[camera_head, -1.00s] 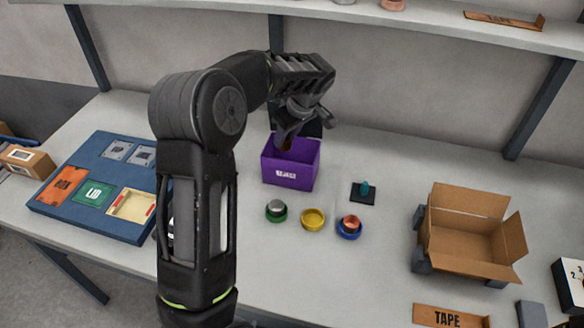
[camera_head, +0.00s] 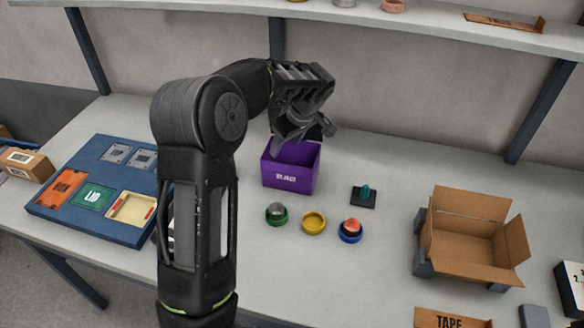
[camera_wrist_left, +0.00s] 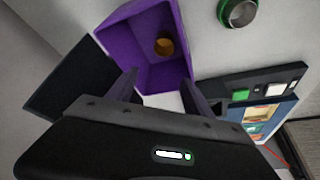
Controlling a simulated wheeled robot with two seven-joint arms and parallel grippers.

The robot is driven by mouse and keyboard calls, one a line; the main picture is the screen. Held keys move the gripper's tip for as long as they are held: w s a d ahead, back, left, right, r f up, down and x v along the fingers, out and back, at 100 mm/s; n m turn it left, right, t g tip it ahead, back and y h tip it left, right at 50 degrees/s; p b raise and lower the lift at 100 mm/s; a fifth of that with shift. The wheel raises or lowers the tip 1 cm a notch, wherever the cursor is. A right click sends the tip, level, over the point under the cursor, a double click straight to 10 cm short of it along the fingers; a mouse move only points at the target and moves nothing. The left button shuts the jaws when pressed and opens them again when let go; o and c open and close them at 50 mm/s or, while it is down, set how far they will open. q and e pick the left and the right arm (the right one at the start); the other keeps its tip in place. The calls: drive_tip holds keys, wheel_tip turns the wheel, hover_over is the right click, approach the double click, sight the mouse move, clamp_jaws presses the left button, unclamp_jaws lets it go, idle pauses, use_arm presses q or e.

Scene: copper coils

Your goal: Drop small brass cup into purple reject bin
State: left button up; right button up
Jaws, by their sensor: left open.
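The purple reject bin (camera_head: 289,178) stands on the table behind the coloured rings, and its inside shows in the left wrist view (camera_wrist_left: 179,77). The small brass cup (camera_wrist_left: 164,46) lies on the floor of the bin, apart from the fingers. My left gripper (camera_head: 293,143) is above the bin, open and empty. In the left wrist view its two fingers (camera_wrist_left: 157,95) are spread wide over the bin's near edge. The cup is hidden in the head view by the bin's wall. My right gripper is out of view.
A green ring with a grey cup (camera_head: 276,213), a yellow ring (camera_head: 313,222) and a blue ring with a copper piece (camera_head: 350,230) sit in front of the bin. A blue tray (camera_head: 135,231) is left, an open cardboard box (camera_head: 466,243) right. A teal knob (camera_head: 365,191) stands right of the bin.

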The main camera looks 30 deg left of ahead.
use_arm(q)
drive_tip(key=b+v, duration=0.1)
drive_tip(key=v, duration=0.6)
drive_tip(key=shift+d+r+b, duration=0.2)
drive_tip(key=shift+r+b, duration=0.15)
drive_tip(key=shift+b, duration=0.05)
idle(0.6)
